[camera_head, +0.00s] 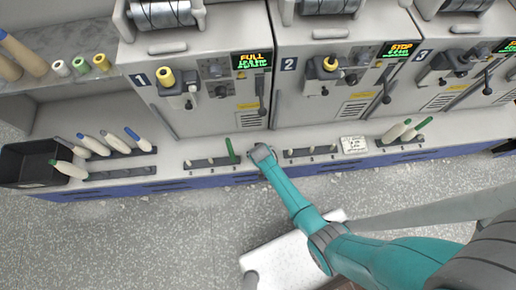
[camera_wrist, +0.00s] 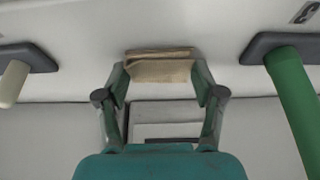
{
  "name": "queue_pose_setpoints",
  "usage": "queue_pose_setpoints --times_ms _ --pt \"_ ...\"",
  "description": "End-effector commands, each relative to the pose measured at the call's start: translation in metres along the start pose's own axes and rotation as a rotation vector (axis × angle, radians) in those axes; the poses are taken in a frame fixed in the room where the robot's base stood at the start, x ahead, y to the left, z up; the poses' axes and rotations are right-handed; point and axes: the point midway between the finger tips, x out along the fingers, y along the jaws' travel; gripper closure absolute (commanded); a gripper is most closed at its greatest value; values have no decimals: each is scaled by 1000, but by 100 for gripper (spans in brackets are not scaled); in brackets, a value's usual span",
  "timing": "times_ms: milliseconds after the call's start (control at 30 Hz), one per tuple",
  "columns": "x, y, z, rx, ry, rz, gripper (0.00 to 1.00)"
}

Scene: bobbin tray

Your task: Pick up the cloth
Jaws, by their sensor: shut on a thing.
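A tan folded cloth (camera_wrist: 160,66) shows in the wrist view, held between the fingertips of my gripper (camera_wrist: 159,76). The fingers are shut on it from both sides, close to the pale ledge surface. I cannot tell whether the cloth is clear of the ledge. In the head view the end of my arm (camera_head: 262,155) is at the ledge between two peg racks, and it hides the cloth and the fingers.
A rack with a green tube (camera_head: 229,150) stands just left of my arm, and another peg rack (camera_head: 312,151) stands to the right. A black bin (camera_head: 30,165) and several bobbins are at the left. Machines rise behind the ledge.

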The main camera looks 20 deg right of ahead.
Motion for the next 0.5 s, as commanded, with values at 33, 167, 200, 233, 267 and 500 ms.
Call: queue_pose_setpoints --times_ms 33,167,200,233,267,500 --pt "0 0 0 0 0 0 58" --pt "0 0 0 0 -1 0 59" --pt "0 0 0 0 -1 0 59" --pt "-1 0 0 0 0 0 59" --pt "-1 0 0 0 0 0 59" --pt "-18 0 -7 1 2 0 59"
